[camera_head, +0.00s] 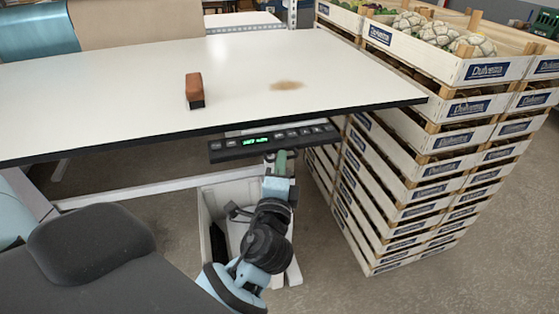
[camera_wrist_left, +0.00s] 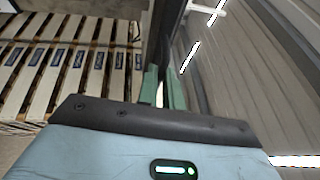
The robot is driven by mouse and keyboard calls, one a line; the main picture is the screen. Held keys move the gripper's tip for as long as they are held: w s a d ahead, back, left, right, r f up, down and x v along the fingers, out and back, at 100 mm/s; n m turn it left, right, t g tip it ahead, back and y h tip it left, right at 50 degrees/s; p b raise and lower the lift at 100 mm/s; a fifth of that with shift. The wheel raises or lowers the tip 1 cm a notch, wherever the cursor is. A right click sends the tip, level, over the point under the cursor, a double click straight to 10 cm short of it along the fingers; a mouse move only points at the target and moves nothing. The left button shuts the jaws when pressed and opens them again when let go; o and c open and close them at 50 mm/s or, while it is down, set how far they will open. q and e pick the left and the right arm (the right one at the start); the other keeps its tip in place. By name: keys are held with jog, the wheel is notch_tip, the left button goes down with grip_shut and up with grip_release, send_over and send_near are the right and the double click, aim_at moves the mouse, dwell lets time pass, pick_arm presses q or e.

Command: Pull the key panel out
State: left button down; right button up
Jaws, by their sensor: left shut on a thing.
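The key panel (camera_head: 232,150) is a long black strip with a green lit display and a row of keys. In the head view it sits under the front edge of the white table (camera_head: 110,100), its face showing below the edge. My left gripper (camera_head: 280,157) is at the panel's front, right of the display, with its green fingers shut on the panel's edge. In the left wrist view the green fingertips (camera_wrist_left: 164,76) stand close on either side of a dark strip, seemingly the panel. My right gripper is in neither view.
Stacked Dulvena crates (camera_head: 410,185) stand close on the right. A pale open bin (camera_head: 207,215) is below the table behind my left arm.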

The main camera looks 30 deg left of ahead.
pick_arm(q)
jog(key=c, duration=1.6)
grip_release()
jog(key=shift+o, duration=0.3)
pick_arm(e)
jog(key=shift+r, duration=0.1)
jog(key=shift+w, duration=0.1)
